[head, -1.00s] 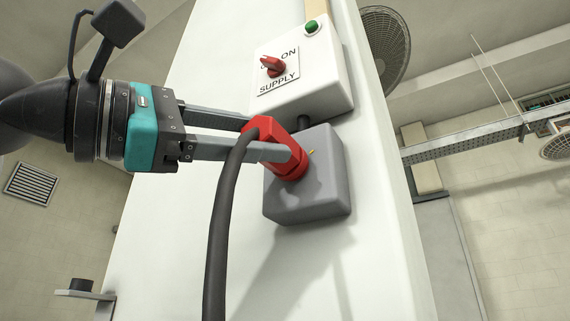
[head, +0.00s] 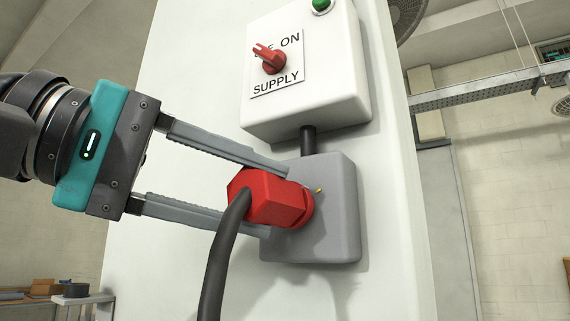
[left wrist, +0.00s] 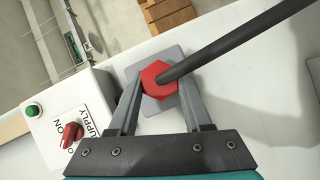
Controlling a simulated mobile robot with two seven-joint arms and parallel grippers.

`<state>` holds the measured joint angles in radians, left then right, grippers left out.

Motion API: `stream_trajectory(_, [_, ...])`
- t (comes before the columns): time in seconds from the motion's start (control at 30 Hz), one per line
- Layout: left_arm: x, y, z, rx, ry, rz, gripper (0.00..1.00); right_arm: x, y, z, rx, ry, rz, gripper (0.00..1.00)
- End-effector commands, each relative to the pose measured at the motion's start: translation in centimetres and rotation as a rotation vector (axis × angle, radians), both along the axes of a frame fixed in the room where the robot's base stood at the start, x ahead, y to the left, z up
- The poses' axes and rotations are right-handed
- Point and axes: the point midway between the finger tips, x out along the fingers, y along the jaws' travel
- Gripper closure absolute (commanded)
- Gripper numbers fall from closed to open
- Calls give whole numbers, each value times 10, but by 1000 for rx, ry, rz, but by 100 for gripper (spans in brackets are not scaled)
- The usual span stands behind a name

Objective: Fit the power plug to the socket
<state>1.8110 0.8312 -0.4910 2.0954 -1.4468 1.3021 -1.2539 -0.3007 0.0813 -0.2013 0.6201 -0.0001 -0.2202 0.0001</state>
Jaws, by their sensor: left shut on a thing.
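The red power plug (head: 272,199), with a thick black cable at its back, is at the front face of the grey socket box (head: 341,225). My left gripper (head: 276,202) is shut on the plug, one finger above it and one below. In the left wrist view the red plug (left wrist: 159,82) sits between the fingertips (left wrist: 160,86), over the grey box (left wrist: 178,57). The plug's front end meets or nearly meets the box and hides the socket opening, so I cannot tell how deep it is. My right gripper is not in view.
A white supply box (head: 345,85) with a red rotary switch (head: 269,58) and a green button (head: 320,5) is mounted above the socket. Both are on a white panel (head: 190,270). The black cable (head: 219,265) hangs down in front of the panel.

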Motion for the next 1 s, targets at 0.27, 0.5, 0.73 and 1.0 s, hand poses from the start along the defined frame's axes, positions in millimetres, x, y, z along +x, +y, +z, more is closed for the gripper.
stream_trajectory(0.27, [0,1,0,8,-8,2,100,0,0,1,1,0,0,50])
stream_trajectory(0.5, [1,0,4,132,-67,2,48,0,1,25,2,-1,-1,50])
stream_trajectory(0.73, [1,0,0,126,-64,1,23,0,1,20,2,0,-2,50])
stream_trajectory(1.0, [0,0,0,126,-63,1,16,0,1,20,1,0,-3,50])
